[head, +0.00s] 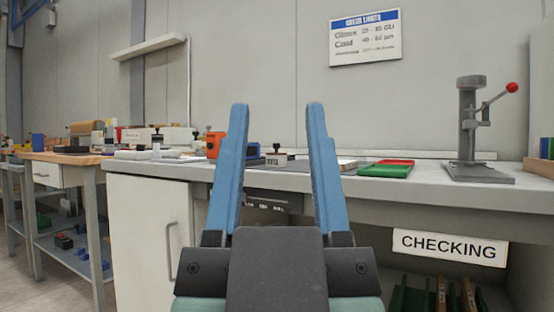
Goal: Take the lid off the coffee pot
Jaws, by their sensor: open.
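My gripper (277,106) is in the middle of the head view. Its two blue fingers point up and stand wide apart, with nothing between them but the view of the counter and wall. I cannot make out a coffee pot or its lid in this view. Small things on the counter behind the fingers are partly hidden, including a small pale object with a black top (277,157).
A long grey counter (420,188) stands ahead. It bears an orange device (214,145), red and green trays (386,169) and a grey press with a red knob (468,125). A wooden-topped bench (60,157) stands at left. Some floor shows at lower left.

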